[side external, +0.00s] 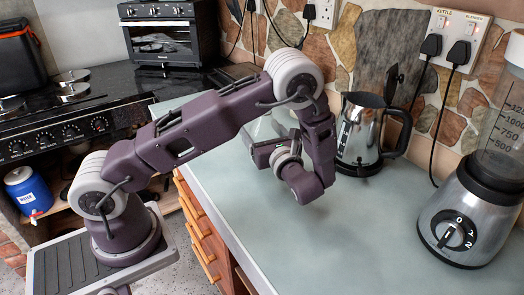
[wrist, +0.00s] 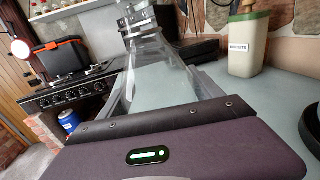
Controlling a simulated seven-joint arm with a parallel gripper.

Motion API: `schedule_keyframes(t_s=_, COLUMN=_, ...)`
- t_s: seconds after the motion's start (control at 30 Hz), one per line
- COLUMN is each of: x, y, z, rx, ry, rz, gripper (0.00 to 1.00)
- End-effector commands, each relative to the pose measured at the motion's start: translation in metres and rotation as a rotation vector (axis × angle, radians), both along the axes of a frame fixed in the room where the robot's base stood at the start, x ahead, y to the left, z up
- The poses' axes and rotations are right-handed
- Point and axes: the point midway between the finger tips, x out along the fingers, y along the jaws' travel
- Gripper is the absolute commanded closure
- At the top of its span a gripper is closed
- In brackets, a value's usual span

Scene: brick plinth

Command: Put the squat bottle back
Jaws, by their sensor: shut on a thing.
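The squat bottle (wrist: 160,72) is clear and see-through, with a wide body and a narrower neck in the wrist view. My gripper (wrist: 165,90) is shut on it, with a grey finger on either side of its body. In the side external view my gripper (side external: 266,150) is over the counter, left of the kettle, and the bottle (side external: 260,128) shows as a pale clear shape partly hidden behind my arm. Its base is hidden, so I cannot tell whether it touches the counter.
A steel kettle (side external: 361,135) stands close to the right of my gripper, and a blender (side external: 465,215) stands farther right. A pale labelled canister (wrist: 247,45) is near the wall. A toaster oven (side external: 168,35) and stove (side external: 55,120) are left. The front counter (side external: 340,235) is clear.

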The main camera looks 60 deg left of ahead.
Motion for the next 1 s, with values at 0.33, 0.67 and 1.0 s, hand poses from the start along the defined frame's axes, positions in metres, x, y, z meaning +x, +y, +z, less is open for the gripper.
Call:
schedule_keyframes(t_s=0.33, x=0.0, y=0.0, z=-0.043, rx=0.002, ry=-0.001, rz=-0.002, gripper=0.98)
schedule_keyframes(t_s=0.67, x=0.0, y=0.0, z=-0.045, rx=-0.001, ry=0.0, rz=-0.002, gripper=0.07)
schedule_keyframes(t_s=1.0, x=0.0, y=0.0, z=-0.043, rx=-0.001, ry=-0.001, rz=-0.002, gripper=0.03)
